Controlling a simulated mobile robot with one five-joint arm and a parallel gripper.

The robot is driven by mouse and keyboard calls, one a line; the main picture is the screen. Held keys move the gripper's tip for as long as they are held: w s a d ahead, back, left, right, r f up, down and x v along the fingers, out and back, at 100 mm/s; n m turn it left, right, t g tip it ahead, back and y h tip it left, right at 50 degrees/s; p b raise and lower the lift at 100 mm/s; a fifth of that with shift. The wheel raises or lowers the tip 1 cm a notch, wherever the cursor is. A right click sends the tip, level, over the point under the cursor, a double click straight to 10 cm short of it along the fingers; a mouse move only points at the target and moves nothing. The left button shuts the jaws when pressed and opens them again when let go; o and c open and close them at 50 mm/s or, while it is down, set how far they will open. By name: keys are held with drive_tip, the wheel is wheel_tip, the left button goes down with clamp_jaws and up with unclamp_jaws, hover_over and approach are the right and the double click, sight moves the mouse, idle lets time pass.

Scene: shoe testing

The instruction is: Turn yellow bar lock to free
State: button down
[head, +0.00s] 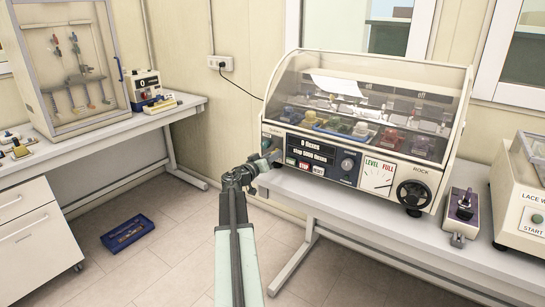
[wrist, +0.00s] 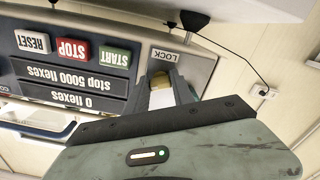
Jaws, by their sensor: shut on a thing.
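The flex machine (head: 360,130) stands on the right bench under a clear hood. My gripper (head: 271,160) is at the left end of its front panel. In the wrist view, which shows the panel upside down, my gripper (wrist: 164,86) is shut on the yellow bar lock (wrist: 165,75). Only a small yellow part shows between the fingers, beside the label LOCK (wrist: 165,56). How far the bar is turned is hidden. In the head view the gripper covers the lock.
START (wrist: 114,58), STOP (wrist: 72,49) and RESET (wrist: 32,42) buttons sit beside the lock. A black handwheel (head: 413,194) is on the panel's right. A blue tray (head: 127,233) lies on the floor at left. The floor between the benches is otherwise clear.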

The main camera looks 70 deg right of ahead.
drive_tip(key=n, duration=1.2)
drive_tip(key=shift+r+n, duration=0.1)
drive_tip(key=shift+n, duration=0.3)
idle(0.3)
drive_tip(key=c, duration=1.4)
unclamp_jaws()
drive_tip(key=shift+o, duration=0.2)
drive_tip(key=shift+a, duration=0.1)
drive_tip(key=v, duration=0.7)
drive_tip(key=shift+a, duration=0.35)
